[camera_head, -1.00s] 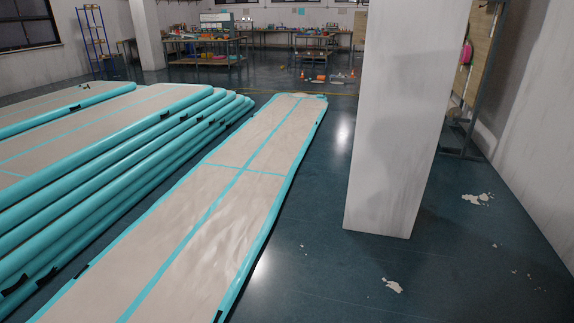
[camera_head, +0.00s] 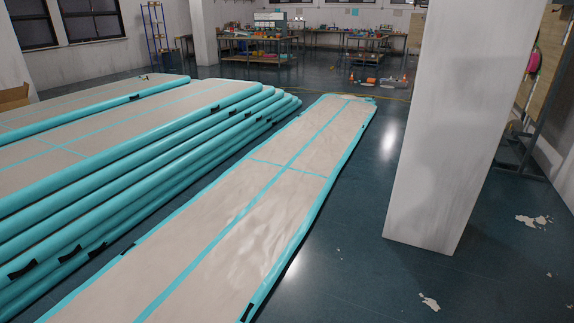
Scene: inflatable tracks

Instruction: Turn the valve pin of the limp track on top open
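A long beige track with teal edges and teal lines (camera_head: 262,205) lies flat on the floor in the middle of the head view. Its surface looks slightly wrinkled. To its left is a stack of several thick beige and teal tracks (camera_head: 130,160), with black handles on their sides. Another track (camera_head: 75,105) lies at the stack's far left. I cannot make out a valve pin on any track. Neither of my grippers is in view.
A white pillar (camera_head: 445,120) stands right of the flat track. Dark floor (camera_head: 345,240) is free between them, with pale flakes (camera_head: 430,302).

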